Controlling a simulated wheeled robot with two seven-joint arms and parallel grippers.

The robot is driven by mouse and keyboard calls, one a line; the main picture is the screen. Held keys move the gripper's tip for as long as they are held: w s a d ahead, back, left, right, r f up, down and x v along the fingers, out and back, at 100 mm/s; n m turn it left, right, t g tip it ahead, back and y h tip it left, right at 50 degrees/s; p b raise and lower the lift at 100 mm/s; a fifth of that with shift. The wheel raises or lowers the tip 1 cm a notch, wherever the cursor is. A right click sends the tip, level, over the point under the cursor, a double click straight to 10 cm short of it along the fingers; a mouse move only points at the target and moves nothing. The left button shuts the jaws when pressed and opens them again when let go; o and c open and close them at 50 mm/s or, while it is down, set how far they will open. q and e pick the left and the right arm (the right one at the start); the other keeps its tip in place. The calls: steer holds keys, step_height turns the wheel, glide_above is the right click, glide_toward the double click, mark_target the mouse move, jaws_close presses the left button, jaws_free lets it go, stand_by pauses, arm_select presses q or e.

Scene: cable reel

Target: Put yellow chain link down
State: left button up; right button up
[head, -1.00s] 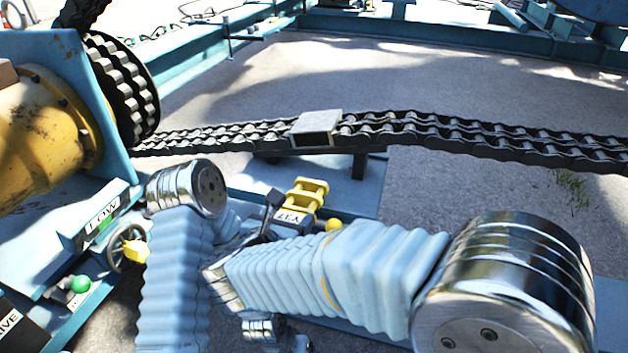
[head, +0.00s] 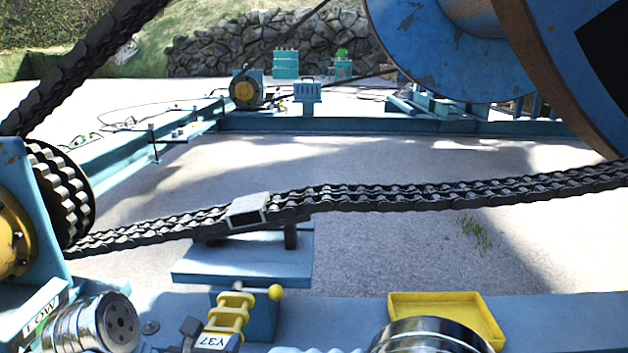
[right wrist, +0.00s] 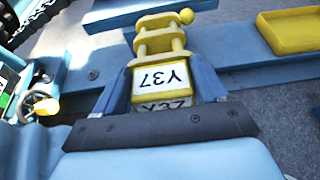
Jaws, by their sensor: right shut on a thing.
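The yellow chain link (head: 228,314) is at the bottom of the head view, a ladder-like piece with a white label reading Y37. In the right wrist view the link (right wrist: 160,45) points away from me, its label end between the two blue fingers of my right gripper (right wrist: 162,80). That gripper is shut on the label end. In the head view only a dark part of my right gripper (head: 192,330) shows beside the link. Whether the link touches the blue surface under it is not clear. My left gripper is not in view.
A yellow ball knob (head: 275,292) sits just right of the link. An empty-looking yellow tray (head: 447,305) is on the blue beam (head: 340,315) to the right. A black double chain (head: 400,197) spans beyond, with a grey block (head: 249,210) on it.

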steer(key=shift+s+d, duration=0.25)
steer(key=shift+d, duration=0.2)
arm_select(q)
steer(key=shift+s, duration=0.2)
arm_select(e)
steer(key=w+d+f+m+h, duration=0.1)
steer(key=w+d+f, duration=0.1)
steer(key=d, duration=1)
steer(key=w+d+f+m+h, duration=0.1)
steer(key=w+d+f, duration=0.2)
steer(key=d, duration=0.9)
steer(key=w+d+f+m+h, duration=0.1)
steer(key=w+d+f, duration=0.2)
steer(key=d, duration=1)
steer(key=shift+w+f+g+h, duration=0.25)
steer(key=shift+f+g+h, duration=0.05)
steer(key=shift+f+g, duration=0.1)
steer(key=shift+d, duration=0.15)
steer(key=shift+d+r, duration=0.1)
steer(key=shift+r, duration=0.05)
